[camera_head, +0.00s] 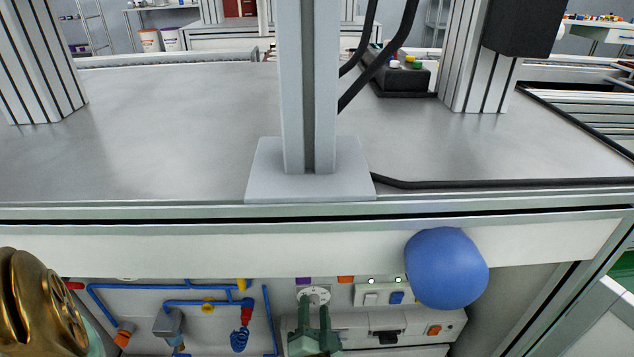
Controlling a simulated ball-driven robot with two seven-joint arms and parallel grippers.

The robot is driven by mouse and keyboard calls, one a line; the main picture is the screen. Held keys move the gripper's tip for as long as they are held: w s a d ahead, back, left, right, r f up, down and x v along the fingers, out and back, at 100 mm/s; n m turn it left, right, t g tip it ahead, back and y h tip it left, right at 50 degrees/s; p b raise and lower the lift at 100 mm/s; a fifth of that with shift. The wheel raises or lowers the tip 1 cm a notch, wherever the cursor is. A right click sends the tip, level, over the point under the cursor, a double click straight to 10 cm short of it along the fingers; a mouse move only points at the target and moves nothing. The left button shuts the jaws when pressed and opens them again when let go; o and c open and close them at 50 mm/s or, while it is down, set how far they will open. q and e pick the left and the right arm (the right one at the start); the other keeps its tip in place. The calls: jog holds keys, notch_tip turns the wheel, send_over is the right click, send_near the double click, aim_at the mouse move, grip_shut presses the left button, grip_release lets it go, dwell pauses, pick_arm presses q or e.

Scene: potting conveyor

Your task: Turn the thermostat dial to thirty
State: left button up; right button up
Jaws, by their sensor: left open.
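The thermostat dial (315,294) is a small round pale dial with dark marks. It sits on the panel under the table's front edge, at the lower middle of the view. My left gripper (314,311) is open, with its two grey-green fingers pointing at the dial from below. The fingertips overlap the dial's lower part in the picture. I cannot tell whether they touch it. The lower part of the dial is hidden, and its scale is too small to read. My right gripper is not in view.
A blue rounded object (447,268) hangs in front of the panel on the right. A switch box (383,295) is right of the dial. Blue pipes (150,288) run along the panel on the left. The table front (180,238) overhangs the panel.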

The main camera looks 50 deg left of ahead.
pick_arm(q)
grip_shut()
